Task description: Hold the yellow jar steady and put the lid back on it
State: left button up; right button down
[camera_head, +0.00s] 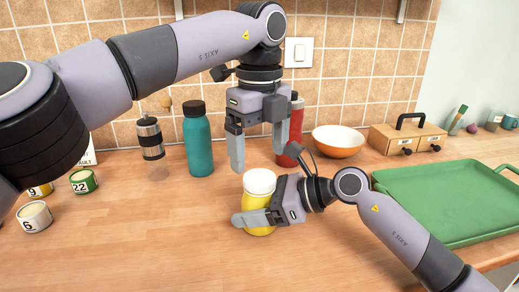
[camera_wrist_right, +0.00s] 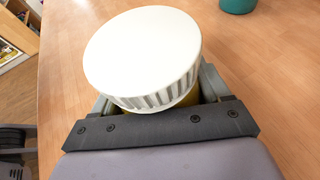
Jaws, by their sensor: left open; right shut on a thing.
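The yellow jar (camera_head: 261,230) stands upright on the wooden counter. My right gripper (camera_head: 252,218) is shut around its body from the right. The white ribbed lid (camera_head: 260,181) sits on top of the jar; I cannot tell if it is fully seated. In the right wrist view the lid (camera_wrist_right: 143,55) hides most of the jar, and only a little yellow (camera_wrist_right: 188,104) shows beneath it, between the fingers. My left gripper (camera_head: 259,156) points down just above the lid, with its fingers apart and nothing between them.
A teal bottle (camera_head: 197,140) and a grinder (camera_head: 150,138) stand behind left, with small numbered tins (camera_head: 83,181) further left. A red bottle (camera_head: 295,125) stands close behind my left gripper. An orange bowl (camera_head: 338,141) and green tray (camera_head: 450,195) are right.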

aim_at(259, 177)
pick_arm(q)
jog(key=shift+r+n, duration=1.6)
jog(key=shift+r, duration=0.15)
jog(key=shift+f, duration=0.1)
jog(key=shift+f, duration=3.95)
jog(key=shift+c, duration=0.3)
jog(key=c, duration=1.1)
jog(key=shift+m, duration=1.6)
